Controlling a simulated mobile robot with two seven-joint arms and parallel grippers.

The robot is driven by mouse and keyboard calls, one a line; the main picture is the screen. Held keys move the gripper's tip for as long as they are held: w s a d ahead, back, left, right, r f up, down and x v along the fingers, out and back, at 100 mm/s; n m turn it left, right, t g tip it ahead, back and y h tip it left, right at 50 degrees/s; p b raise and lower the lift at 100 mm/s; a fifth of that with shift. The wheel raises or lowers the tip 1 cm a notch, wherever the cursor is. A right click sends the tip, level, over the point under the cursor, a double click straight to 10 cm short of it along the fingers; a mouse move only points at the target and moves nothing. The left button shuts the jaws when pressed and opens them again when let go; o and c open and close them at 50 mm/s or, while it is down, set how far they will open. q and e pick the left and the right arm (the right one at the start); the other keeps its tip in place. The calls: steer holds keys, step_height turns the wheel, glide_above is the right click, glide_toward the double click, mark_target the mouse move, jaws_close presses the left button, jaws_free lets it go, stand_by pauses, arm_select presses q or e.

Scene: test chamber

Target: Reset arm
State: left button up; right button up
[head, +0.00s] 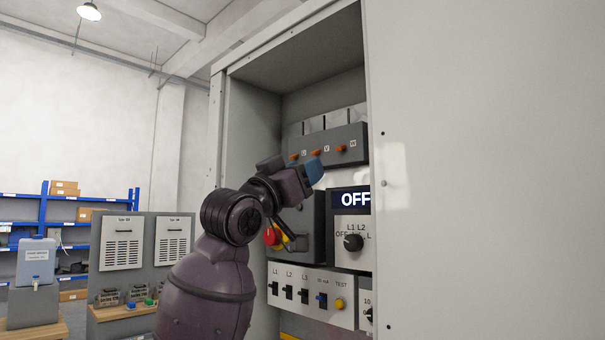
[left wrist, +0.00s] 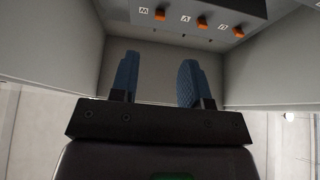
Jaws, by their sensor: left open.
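My left arm reaches into the open cabinet in the head view, coming in from the lower left. My left gripper (head: 315,170) is in front of the panel, near the dark block with orange indicators (head: 322,147) and left of the OFF display (head: 351,200). In the left wrist view its two blue fingers (left wrist: 158,80) stand apart with nothing between them. The block with orange indicators also shows at the top of the left wrist view (left wrist: 200,16), beyond the fingertips. My right gripper does not show.
The cabinet door or side panel (head: 480,180) fills the right. Below the gripper are a red knob (head: 271,236), a black rotary knob (head: 353,242) and a row of switches (head: 288,292) with a yellow TEST button (head: 339,303). Blue shelves (head: 45,215) stand at the left.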

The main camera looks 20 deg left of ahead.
arm_select(q)
steer(key=w+f+m+y, duration=0.1)
steer(key=w+f, duration=0.2)
steer(key=f, duration=0.9)
steer(key=w+f+y, duration=0.2)
steer(key=f, duration=1)
steer(key=s+a+f+g+y, duration=0.1)
steer(key=s+f+g+y, duration=0.2)
steer(key=f, duration=2)
steer(key=s+a+f+n+g+y, duration=0.1)
steer(key=s+f+g, duration=0.1)
steer(key=s+f, duration=0.65)
steer(key=s+a+f+n+g, duration=0.15)
steer(key=s+f, duration=0.35)
steer(key=f, duration=0.6)
steer(key=s+f+g, duration=0.2)
steer(key=s+f, duration=0.4)
steer(key=s, duration=0.2)
steer(key=s+f+n+g+y, duration=0.1)
steer(key=s+f+g, duration=0.1)
steer(key=s+f, duration=0.5)
steer(key=shift+s+a, duration=0.35)
steer(key=shift+s, duration=0.75)
